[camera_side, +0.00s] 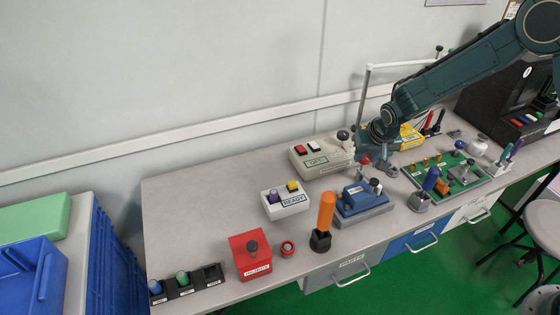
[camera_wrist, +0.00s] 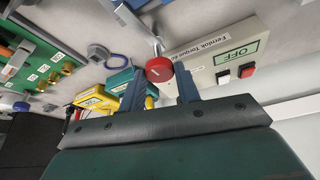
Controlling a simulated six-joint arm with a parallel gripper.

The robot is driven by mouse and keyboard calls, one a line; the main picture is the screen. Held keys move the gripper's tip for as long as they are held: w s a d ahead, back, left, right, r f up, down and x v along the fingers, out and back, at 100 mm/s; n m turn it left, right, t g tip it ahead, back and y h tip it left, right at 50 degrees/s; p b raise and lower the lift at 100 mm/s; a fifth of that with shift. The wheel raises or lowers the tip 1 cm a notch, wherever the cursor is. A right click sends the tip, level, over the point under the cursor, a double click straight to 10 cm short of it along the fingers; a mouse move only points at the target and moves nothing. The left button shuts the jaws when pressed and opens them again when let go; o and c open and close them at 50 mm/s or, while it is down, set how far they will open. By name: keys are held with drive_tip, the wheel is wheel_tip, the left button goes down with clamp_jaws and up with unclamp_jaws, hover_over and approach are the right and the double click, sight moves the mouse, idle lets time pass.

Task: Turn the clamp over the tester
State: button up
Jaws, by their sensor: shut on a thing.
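The clamp's red knob (camera_side: 365,159) stands between the beige OFF box and the blue device. In the wrist view the round red knob (camera_wrist: 159,69) has a white mark and sits on a metal stem. My gripper (camera_side: 374,157) is at the knob, and its two fingers (camera_wrist: 160,88) are shut on it from either side. A yellow handheld tester (camera_side: 411,137) lies behind my gripper; it also shows in the wrist view (camera_wrist: 97,98). A blue device (camera_side: 362,197) sits on a grey base in front. My wrist hides part of the clamp.
The beige OFF box (camera_side: 318,157) is close left of my gripper. A green board (camera_side: 463,180) with brass posts is to the right. An orange-handled tool (camera_side: 326,215), READY box (camera_side: 286,202) and red box (camera_side: 249,256) stand nearer. The table's back left is clear.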

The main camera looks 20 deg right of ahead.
drive_tip(key=shift+m+h, duration=0.3)
drive_tip(key=shift+m, duration=0.4)
drive_tip(key=o, duration=0.9)
drive_tip(key=shift+o, duration=0.2)
drive_tip(key=shift+a+r, duration=0.1)
drive_tip(key=shift+r, duration=0.1)
drive_tip(key=v, duration=1.3)
drive_tip(key=shift+r, duration=0.25)
